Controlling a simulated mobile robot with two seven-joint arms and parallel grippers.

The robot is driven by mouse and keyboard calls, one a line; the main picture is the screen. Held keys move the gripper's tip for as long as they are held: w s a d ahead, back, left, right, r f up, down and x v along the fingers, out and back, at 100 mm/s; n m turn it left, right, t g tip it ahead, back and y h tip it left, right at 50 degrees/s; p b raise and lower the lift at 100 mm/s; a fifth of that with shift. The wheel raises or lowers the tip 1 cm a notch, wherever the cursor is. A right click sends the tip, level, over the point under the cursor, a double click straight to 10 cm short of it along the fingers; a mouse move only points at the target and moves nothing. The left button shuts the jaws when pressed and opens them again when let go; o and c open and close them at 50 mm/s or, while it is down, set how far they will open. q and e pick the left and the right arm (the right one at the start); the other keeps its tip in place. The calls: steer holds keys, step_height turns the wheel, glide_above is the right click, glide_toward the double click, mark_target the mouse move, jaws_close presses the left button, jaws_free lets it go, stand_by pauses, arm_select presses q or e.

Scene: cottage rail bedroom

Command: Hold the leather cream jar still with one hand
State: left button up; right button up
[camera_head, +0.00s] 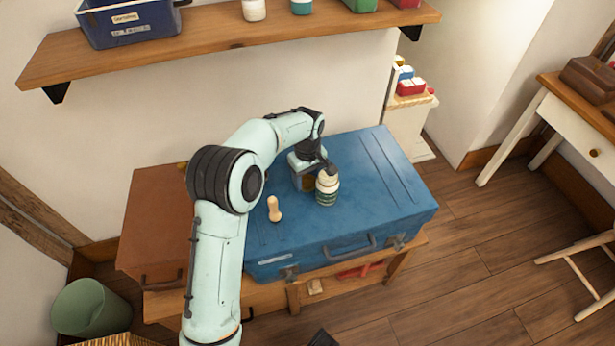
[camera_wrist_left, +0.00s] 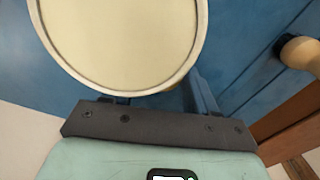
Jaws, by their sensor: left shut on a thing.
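The leather cream jar (camera_head: 327,190) stands upright on the blue suitcase (camera_head: 385,185). It has a cream lid and a green label. My left gripper (camera_head: 325,174) comes at it from behind and is shut on it. In the left wrist view the round cream lid of the jar (camera_wrist_left: 122,38) fills the top left, close against the gripper, and hides most of the fingers (camera_wrist_left: 160,98). A small dark part at the bottom edge of the head view may be my right gripper (camera_head: 322,339); its fingers cannot be made out.
A pale wooden-handled object (camera_head: 274,208) stands on the suitcase left of the jar. A brown case (camera_head: 150,225) lies to the left. A wall shelf (camera_head: 220,32) with a blue bin (camera_head: 130,22) and several containers hangs above. A green bin (camera_head: 88,310) stands on the floor.

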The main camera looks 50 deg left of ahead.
mark_target(308, 181)
arm_select(q)
steer(key=shift+f, duration=0.2)
steer(key=o, duration=1.2)
steer(key=shift+c, duration=0.2)
arm_select(e)
steer(key=shift+w, duration=0.1)
arm_select(q)
steer(key=shift+r, duration=0.1)
steer(key=shift+r, duration=0.5)
step_height(308, 181, up, 11)
steer(key=p, duration=0.2)
steer(key=shift+r+p, duration=0.15)
steer(key=shift+p, duration=0.25)
arm_select(e)
steer(key=shift+s+a+r+g, duration=0.15)
steer(key=shift+s+r, duration=0.35)
steer(key=shift+r, duration=0.15)
steer(key=shift+s+a+r+g, duration=0.1)
steer(key=shift+s+r+g, duration=0.05)
steer(key=shift+s+r, duration=0.4)
steer(key=shift+w, duration=0.1)
